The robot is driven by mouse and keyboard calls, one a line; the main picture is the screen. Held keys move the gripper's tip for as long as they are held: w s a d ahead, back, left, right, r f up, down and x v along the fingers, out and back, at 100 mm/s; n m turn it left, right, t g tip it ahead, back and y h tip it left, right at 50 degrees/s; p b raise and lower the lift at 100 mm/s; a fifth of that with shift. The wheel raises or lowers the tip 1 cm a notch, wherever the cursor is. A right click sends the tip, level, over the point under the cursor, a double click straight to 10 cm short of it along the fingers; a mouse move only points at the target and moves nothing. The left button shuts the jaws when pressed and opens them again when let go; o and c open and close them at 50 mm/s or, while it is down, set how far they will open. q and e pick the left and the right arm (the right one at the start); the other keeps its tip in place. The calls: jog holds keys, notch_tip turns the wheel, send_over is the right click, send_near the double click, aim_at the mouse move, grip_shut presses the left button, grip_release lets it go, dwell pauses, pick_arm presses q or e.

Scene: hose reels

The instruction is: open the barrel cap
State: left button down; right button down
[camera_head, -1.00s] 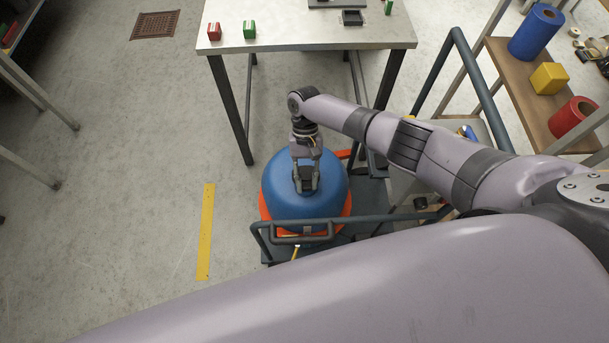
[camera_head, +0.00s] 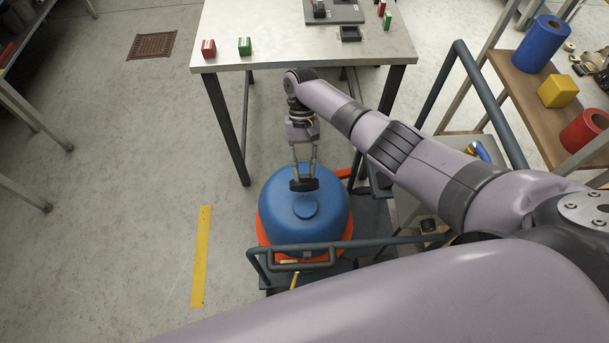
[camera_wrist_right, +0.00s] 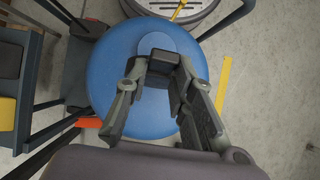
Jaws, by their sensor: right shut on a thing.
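The blue barrel (camera_head: 278,212) stands in an orange base on a dark cart. It also fills the middle of the right wrist view (camera_wrist_right: 110,75). A round, flat blue disc (camera_head: 306,208) shows on the barrel's top, also seen in the right wrist view (camera_wrist_right: 157,41). My right gripper (camera_head: 304,184) is over the barrel top, just behind the disc in the head view, with its fingers pointing down. It is shut on a dark piece, which seems to be the cap; the fingertips partly hide it. My left gripper is out of view.
The cart's rail (camera_head: 345,245) runs in front of the barrel. A table (camera_head: 290,50) with small red and green boxes stands behind. A shelf (camera_head: 520,80) with blue, yellow and red items is at right. The floor at left is open, with a yellow strip (camera_head: 202,255).

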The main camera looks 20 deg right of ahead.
jog(key=shift+w+d+f+g+b, duration=0.2)
jog(key=shift+w+f+g+b, duration=0.35)
jog(key=shift+b, duration=0.5)
jog(key=shift+r, duration=0.1)
jog(key=shift+s, duration=0.1)
jog(key=c, duration=1.8)
grip_release()
jog(key=o, duration=0.4)
jog(key=shift+w, duration=0.2)
jog(key=shift+o, duration=0.2)
jog(key=shift+r, duration=0.1)
notch_tip(320, 180, up, 10)
